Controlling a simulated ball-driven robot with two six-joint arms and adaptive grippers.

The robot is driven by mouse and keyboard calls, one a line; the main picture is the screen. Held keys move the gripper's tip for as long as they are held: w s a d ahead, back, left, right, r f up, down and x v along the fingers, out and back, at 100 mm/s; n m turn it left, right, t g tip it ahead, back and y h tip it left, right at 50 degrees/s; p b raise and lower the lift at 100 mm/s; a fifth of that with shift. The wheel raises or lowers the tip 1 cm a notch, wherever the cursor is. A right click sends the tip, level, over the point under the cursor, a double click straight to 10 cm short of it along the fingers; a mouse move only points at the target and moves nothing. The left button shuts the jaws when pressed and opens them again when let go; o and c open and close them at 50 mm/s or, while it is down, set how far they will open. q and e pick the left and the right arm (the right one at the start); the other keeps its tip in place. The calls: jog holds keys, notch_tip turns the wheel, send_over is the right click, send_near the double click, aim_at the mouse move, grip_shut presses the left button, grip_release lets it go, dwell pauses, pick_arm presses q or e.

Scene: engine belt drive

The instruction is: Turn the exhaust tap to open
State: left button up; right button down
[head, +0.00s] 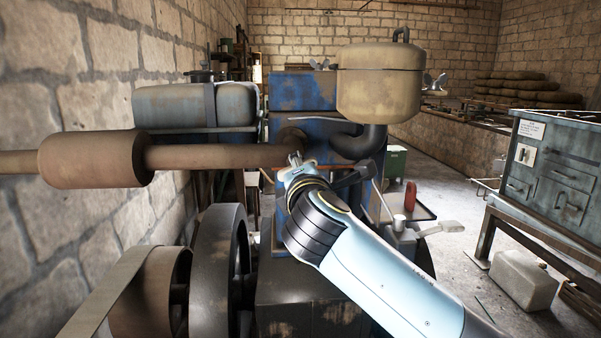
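The rusty brown exhaust pipe (215,156) runs across the left, with a thicker silencer (95,160) on it, and meets the blue engine (302,92). My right gripper (296,160) is at the engine end of the pipe, its arm reaching in from the lower right. Its fingertips are small and point up and away, so I cannot tell whether they are open or shut, or touching anything. I cannot make out the exhaust tap clearly; the gripper and arm cover that spot. My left gripper is not in view.
A tan round canister (378,82) with a dark elbow pipe stands above the engine. A dark flywheel (222,270) and a belt (112,290) are at the lower left. A cabinet (560,165) stands on the right. A stone wall is close on the left.

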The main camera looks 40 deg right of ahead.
jog(key=m, duration=0.1)
jog(key=m+b, duration=0.1)
jog(key=m, duration=0.2)
jog(key=shift+f+m+b, duration=0.3)
dwell(0.3)
jog(key=c, duration=1.2)
grip_release()
jog(key=shift+r, duration=0.1)
jog(key=shift+s, duration=0.1)
jog(key=v, duration=0.7)
jog(key=shift+s, duration=0.15)
jog(key=shift+a, duration=0.15)
